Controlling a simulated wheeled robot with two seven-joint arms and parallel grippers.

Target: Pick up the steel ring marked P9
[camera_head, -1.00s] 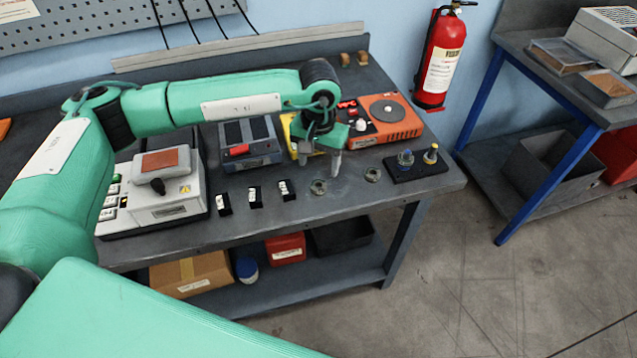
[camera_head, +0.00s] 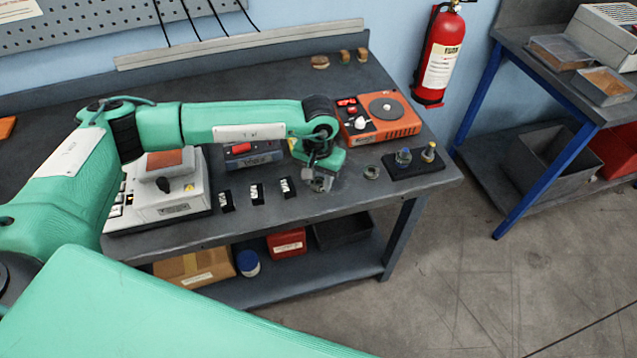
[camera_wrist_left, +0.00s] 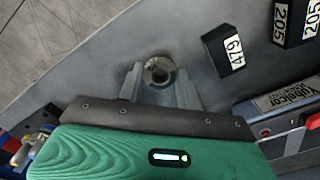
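My left gripper (camera_head: 319,184) is low over the near edge of the bench, with its fingers pointing down. A small steel ring (camera_wrist_left: 158,72) lies between its two fingertips in the left wrist view, one finger on each side. The fingers look open around it; I cannot tell whether they touch it. In the head view the gripper mostly hides this ring. A second steel ring (camera_head: 371,172) lies on the bench to the right. I can read no P9 mark on either ring. My right gripper is not in view.
Several black blocks with labels (camera_head: 257,195) stand left of the gripper. A dark plate (camera_head: 428,168) with two fittings lies to the right. An orange device (camera_head: 397,128) and a grey machine (camera_head: 172,212) stand on the bench (camera_head: 265,222). The front edge is close.

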